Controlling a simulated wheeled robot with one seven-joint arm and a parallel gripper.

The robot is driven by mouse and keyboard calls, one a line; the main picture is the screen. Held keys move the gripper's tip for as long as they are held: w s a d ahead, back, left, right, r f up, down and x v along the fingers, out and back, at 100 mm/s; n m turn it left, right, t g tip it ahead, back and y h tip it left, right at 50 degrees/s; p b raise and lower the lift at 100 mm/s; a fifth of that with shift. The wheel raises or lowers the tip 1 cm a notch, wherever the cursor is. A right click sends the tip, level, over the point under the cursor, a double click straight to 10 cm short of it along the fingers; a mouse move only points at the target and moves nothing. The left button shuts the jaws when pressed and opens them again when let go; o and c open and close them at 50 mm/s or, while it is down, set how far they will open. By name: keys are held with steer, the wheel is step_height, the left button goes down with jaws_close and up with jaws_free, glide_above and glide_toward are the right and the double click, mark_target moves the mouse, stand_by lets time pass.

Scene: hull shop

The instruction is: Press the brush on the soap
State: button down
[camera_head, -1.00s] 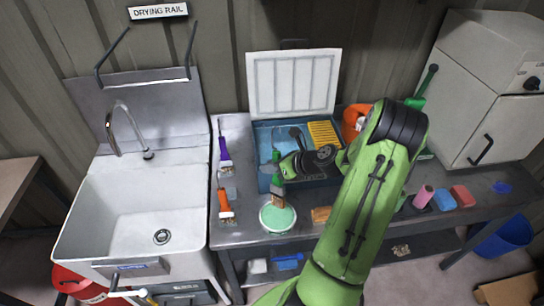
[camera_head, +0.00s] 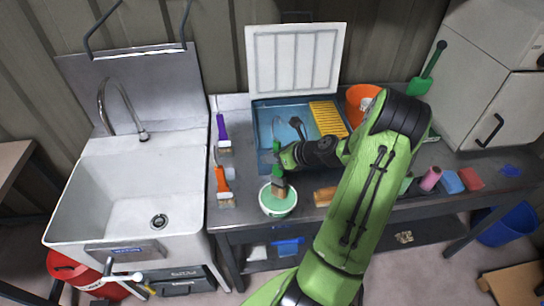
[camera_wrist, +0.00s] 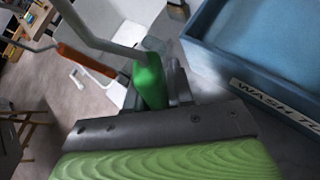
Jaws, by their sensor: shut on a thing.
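My gripper (camera_head: 284,163) is shut on the green-handled brush (camera_head: 278,179), which hangs with its brown bristles down. The soap is a pale mint-green surface in a round white-rimmed tub (camera_head: 268,207) on the bench's front edge. The bristles are inside the tub's outline, low over the soap; I cannot tell whether they touch it. In the wrist view the brush's green handle (camera_wrist: 150,82) shows behind a dark finger with a green ribbed pad (camera_wrist: 170,162); bristles and soap are hidden there.
The blue wash tub (camera_head: 262,122) with a yellow grid stands behind. A purple brush (camera_head: 222,128) and an orange brush (camera_head: 223,180) lie left. A tan block (camera_head: 324,197) lies right of the soap. The white sink (camera_head: 70,205) is left, an orange bucket (camera_head: 360,98) back right.

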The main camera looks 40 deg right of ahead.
mark_target(273, 145)
steer(key=shift+f, duration=0.45)
stand_by(0.6)
steer(key=shift+s+f, duration=0.1)
steer(key=shift+f, duration=0.05)
stand_by(1.4)
step_height(273, 145, up, 5)
steer(key=p, duration=0.5)
steer(key=shift+p, duration=0.3)
steer(key=shift+r+p, duration=0.35)
steer(key=shift+r, duration=0.85)
steer(key=shift+f, duration=0.1)
